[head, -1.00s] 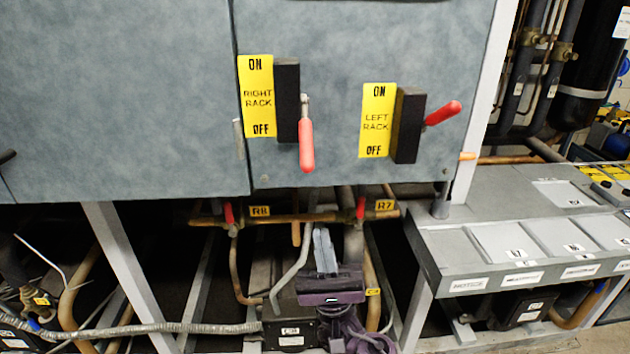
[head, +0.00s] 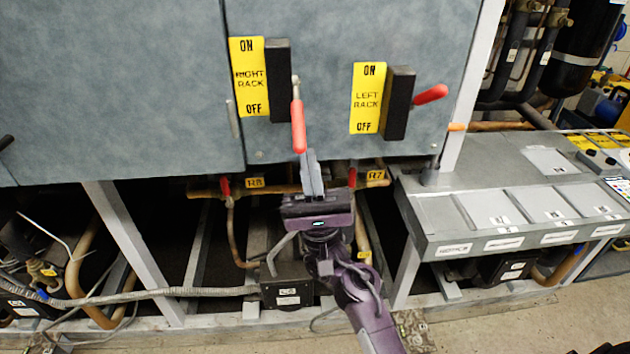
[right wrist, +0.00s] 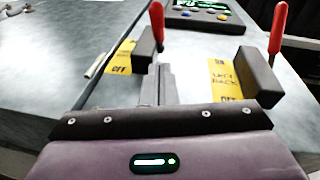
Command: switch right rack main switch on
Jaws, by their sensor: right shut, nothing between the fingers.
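The right rack main switch has a red handle (head: 298,126) that hangs down from a black box (head: 278,80) beside a yellow ON/OFF label (head: 249,77) reading RIGHT RACK. Its handle points toward the OFF end. My right gripper (head: 309,156) is shut and empty, with its fingertips just below the handle's lower tip; I cannot tell whether they touch. In the right wrist view the fingers (right wrist: 158,68) point toward the red handle (right wrist: 157,22). My left gripper is not in view.
The left rack switch's red handle (head: 430,94) sticks out to the right of its black box (head: 399,103). Copper pipes with small red valves (head: 225,187) run below the cabinet (head: 120,90). A grey bench unit (head: 480,215) stands at the right.

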